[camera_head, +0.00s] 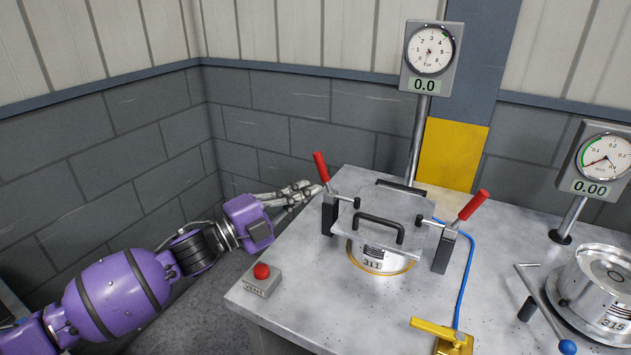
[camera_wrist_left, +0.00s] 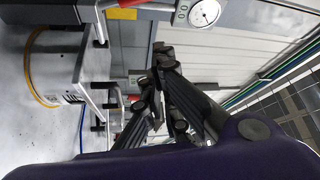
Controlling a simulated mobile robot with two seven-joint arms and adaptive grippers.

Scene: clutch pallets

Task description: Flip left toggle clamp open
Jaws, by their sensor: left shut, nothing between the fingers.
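The left toggle clamp (camera_head: 330,212) stands at the left side of the clear cover plate (camera_head: 373,216). Its red handle (camera_head: 321,166) points up, leaning slightly left. My left gripper (camera_head: 316,188) reaches in from the left with its fingers shut and empty. Its tips are at the lower end of the red handle; whether they touch it I cannot tell. The gripper's dark fingers (camera_wrist_left: 157,75) also show together in the left wrist view, beside a partly hidden red part. The right toggle clamp (camera_head: 443,250) has a red handle (camera_head: 473,205) leaning up to the right. My right gripper is not in view.
Under the plate sits a metal cylinder marked 311 (camera_head: 374,260). A gauge (camera_head: 430,50) on a post rises behind. A red button box (camera_head: 261,280) is at the table's front left. A yellow lever (camera_head: 441,332) and cylinder 315 (camera_head: 600,285) are to the right.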

